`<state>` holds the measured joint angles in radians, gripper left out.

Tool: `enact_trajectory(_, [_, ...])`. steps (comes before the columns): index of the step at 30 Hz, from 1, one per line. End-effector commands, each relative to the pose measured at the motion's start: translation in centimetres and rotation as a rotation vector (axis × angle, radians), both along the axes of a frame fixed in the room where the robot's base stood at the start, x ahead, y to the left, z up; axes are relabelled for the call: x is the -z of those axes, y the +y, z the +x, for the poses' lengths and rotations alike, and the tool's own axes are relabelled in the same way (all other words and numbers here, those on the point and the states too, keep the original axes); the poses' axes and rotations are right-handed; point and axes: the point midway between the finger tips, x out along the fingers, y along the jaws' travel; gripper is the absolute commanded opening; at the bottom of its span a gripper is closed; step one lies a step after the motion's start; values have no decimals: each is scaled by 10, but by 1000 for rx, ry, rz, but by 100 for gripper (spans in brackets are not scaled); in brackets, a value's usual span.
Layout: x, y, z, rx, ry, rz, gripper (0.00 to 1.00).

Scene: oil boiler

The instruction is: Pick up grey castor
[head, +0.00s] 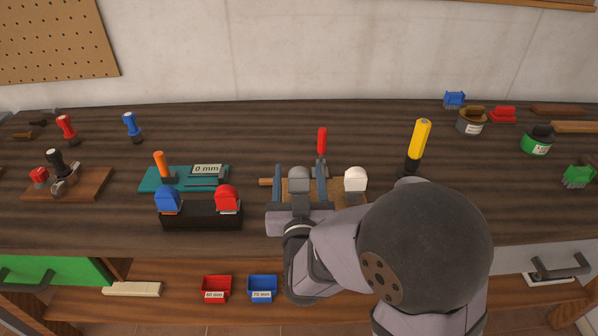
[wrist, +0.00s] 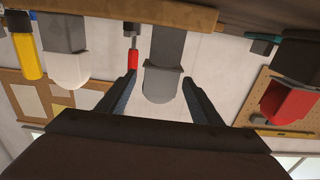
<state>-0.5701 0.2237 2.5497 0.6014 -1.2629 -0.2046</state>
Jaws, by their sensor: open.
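The grey castor (head: 299,179) stands in a light wooden holder (head: 265,182) near the middle of the bench. In the wrist view the grey castor (wrist: 162,84) hangs between the fingers, as the picture is upside down. My gripper (head: 299,169) is open, with one dark finger on each side of the castor. In the wrist view, gaps show between the castor and both fingers of my gripper (wrist: 160,80). The castor's lower part is hidden from the head camera.
A white castor (head: 355,180) stands close on the right. Blue (head: 167,199) and red (head: 228,198) castors sit in a black stand to the left. A red-handled tool (head: 322,141) stands behind the fingers. A yellow cylinder (head: 420,138) stands at the right.

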Motion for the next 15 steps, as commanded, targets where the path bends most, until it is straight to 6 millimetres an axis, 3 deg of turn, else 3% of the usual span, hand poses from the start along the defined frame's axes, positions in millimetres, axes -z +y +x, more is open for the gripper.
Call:
enact_trajectory(7, [1,-1,31,1,1,0,59])
enact_trajectory(15, [1,-1,37,0,0,0,59])
